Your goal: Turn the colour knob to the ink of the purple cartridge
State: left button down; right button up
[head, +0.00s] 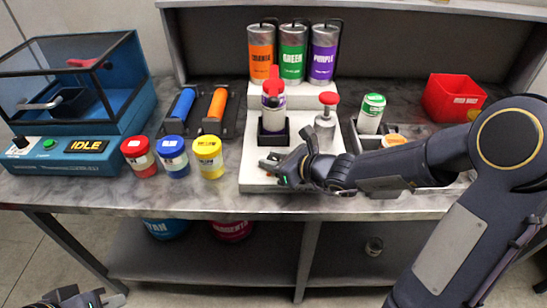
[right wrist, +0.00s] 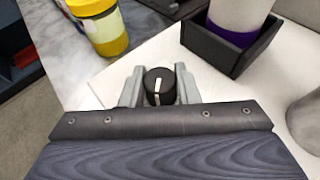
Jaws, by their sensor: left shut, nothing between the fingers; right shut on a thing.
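The colour knob (right wrist: 160,87) is black with a white pointer line, near upright in the right wrist view. My right gripper (right wrist: 159,90) is shut on it, one finger on each side. In the head view my right gripper (head: 272,166) is low at the front left of the white machine base (head: 253,150), and the knob cannot be made out there. The purple cartridge (head: 323,55) stands at the back, right of the green cartridge (head: 292,55) and the orange cartridge (head: 261,50). My left gripper (head: 85,300) is shut and empty at the bottom left, below the table.
A red-topped container stands in a black square holder (head: 273,136) behind my right gripper; the holder also shows in the right wrist view (right wrist: 225,52). Red, blue and yellow jars (head: 208,158) stand left. A blue machine (head: 75,155) reads IDLE. A red bin (head: 452,97) is at right.

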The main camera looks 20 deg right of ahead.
jog(key=n+g+y+p, duration=0.1)
jog(key=p, duration=0.1)
jog(key=n+g+y+p, duration=0.1)
jog(key=n+p, duration=0.1)
jog(key=p, duration=0.1)
jog(key=shift+w+d+r+y+p, duration=0.1)
jog(key=shift+r+y+p, duration=0.2)
jog(key=shift+r, duration=0.05)
jog(key=shift+f+n+g+y+p, duration=0.25)
jog(key=shift+n+g+y+p, duration=0.25)
jog(key=shift+g, duration=0.3)
jog(key=o, duration=1)
jog(key=shift+c, duration=0.2)
jog(key=shift+f, duration=0.1)
jog(key=v, duration=0.8)
jog(key=shift+b, duration=0.35)
